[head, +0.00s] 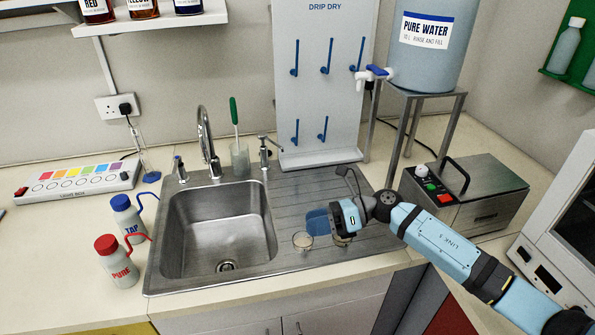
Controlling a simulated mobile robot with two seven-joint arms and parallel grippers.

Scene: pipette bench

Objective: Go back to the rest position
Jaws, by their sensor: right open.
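My right gripper (322,222) reaches in from the right, low over the drainboard (291,200) beside the steel sink (218,230). It is open. A small clear glass vessel (302,241) stands on the drainboard just in front of and to the left of the gripper, apart from the wrist. A second small glass vessel (343,240) shows just under the gripper and is partly hidden by it. I cannot tell whether the gripper touches it. My left gripper is not in view.
A tap (208,140) rises behind the sink. Bottles marked TAP (127,219) and PURE (117,264) stand left of it. A drip-dry board (320,85), a water tank on a stand (425,50) and a metal bath (470,193) stand behind and right.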

